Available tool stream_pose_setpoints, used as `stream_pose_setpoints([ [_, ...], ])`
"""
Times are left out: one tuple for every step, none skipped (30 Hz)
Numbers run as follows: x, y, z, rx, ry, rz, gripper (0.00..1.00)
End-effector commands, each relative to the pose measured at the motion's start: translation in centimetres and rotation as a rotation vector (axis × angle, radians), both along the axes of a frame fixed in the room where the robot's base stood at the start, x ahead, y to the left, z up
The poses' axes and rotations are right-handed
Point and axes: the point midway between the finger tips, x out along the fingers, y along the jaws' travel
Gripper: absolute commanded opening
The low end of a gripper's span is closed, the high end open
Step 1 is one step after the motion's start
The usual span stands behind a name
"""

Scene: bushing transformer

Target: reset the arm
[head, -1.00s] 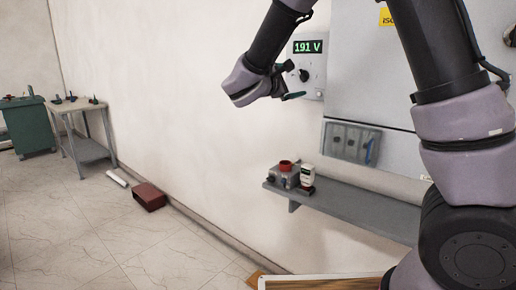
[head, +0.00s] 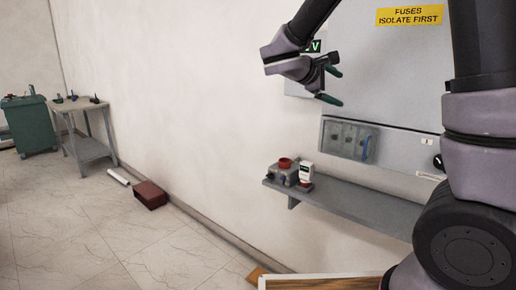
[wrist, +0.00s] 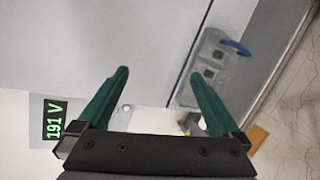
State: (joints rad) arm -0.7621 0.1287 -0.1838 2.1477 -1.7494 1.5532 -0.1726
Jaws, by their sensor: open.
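My gripper (head: 332,79) is open in the head view, with nothing between its green fingers. It is in the air in front of the wall, above the grey shelf, and it covers most of the display box (head: 296,85). In the wrist view the two fingers of my gripper (wrist: 160,88) stand wide apart against the grey cabinet (wrist: 120,40). The display (wrist: 54,119) reads 191 V at the left there. My arm reaches up along the right side of the head view.
The cabinet (head: 385,65) carries a yellow fuse label (head: 409,16) and a panel with a blue handle (head: 349,141). A dark red box (head: 150,195) lies on the floor.

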Motion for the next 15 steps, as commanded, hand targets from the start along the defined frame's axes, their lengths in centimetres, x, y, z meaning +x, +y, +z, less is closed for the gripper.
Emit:
stream_pose_setpoints([
  [-1.1, -1.6, -0.1, 0.060, 0.009, -0.044, 1.00],
  [-1.8, -2.4, -0.3, 0.100, 0.017, -0.071, 1.00],
  [-2.9, -3.5, -0.6, 0.163, 0.025, -0.110, 1.00],
  [-3.9, -4.3, -0.9, 0.214, 0.030, -0.143, 1.00],
  [-4.9, -5.1, -1.1, 0.271, 0.035, -0.177, 1.00],
  [-6.4, -6.0, -1.5, 0.351, 0.038, -0.223, 1.00],
  [-7.5, -6.6, -1.8, 0.412, 0.040, -0.257, 1.00],
  [-8.5, -7.0, -2.1, 0.474, 0.037, -0.290, 1.00],
  [-9.9, -7.3, -2.4, 0.556, 0.033, -0.333, 1.00],
  [-10.9, -7.5, -2.6, 0.618, 0.027, -0.363, 1.00],
  [-11.9, -7.7, -2.7, 0.679, 0.020, -0.393, 1.00],
  [-13.2, -7.7, -2.9, 0.762, 0.006, -0.430, 1.00],
  [-14.0, -7.6, -3.0, 0.825, -0.006, -0.458, 1.00],
  [-14.9, -7.4, -3.1, 0.888, -0.021, -0.485, 1.00],
  [-15.9, -7.2, -3.0, 0.970, -0.044, -0.518, 1.00],
])
